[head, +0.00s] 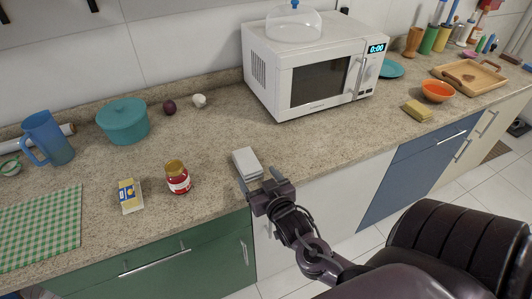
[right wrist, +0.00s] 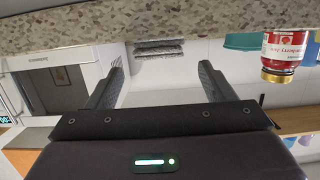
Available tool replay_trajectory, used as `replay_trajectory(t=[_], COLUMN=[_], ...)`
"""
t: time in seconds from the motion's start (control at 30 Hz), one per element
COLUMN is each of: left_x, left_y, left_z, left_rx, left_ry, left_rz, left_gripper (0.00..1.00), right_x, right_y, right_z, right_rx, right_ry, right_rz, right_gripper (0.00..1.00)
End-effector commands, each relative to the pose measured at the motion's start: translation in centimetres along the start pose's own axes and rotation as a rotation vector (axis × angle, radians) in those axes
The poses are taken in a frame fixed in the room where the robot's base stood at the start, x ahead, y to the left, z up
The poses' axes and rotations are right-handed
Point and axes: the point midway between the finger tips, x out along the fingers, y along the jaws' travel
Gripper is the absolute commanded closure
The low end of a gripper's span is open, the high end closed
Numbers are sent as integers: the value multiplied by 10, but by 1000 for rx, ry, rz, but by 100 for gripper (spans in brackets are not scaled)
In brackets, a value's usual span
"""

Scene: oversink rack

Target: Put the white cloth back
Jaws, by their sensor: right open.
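The white cloth (head: 247,162) is a small folded stack lying on the speckled counter, near its front edge, left of the microwave. My right gripper (head: 260,181) is at the cloth's near side, at the counter edge, with its fingers pointing toward it. In the right wrist view, which looks upside down, the folded layers of the cloth (right wrist: 159,48) show between and beyond the two spread fingers (right wrist: 158,80). The right gripper is open and empty. Whether a fingertip touches the cloth I cannot tell. My left gripper is not in view.
A red jar (head: 177,178) and a yellow-white packet (head: 130,196) stand left of the cloth. The white microwave (head: 318,70) is behind right. A teal pot (head: 123,121) and a blue jug (head: 48,138) are farther left. The counter just right of the cloth is clear.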

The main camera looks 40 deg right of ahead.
Motion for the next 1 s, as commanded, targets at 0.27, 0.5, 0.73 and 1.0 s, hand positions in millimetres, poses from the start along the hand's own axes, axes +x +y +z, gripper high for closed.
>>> replay_trajectory(t=[0.27, 0.5, 0.73, 1.0], left_x=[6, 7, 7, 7], left_y=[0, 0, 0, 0], left_z=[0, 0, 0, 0], left_rx=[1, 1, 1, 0], left_ry=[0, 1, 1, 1], left_rz=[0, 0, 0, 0], left_gripper=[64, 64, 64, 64], right_x=[-42, -50, -50, -50], right_y=[0, 0, 0, 0], right_z=[1, 0, 0, 0], right_rx=[0, 0, 0, 0], right_ry=[-2, 1, 0, -6], right_rz=[1, 2, 1, 0], right_gripper=[24, 24, 24, 24])
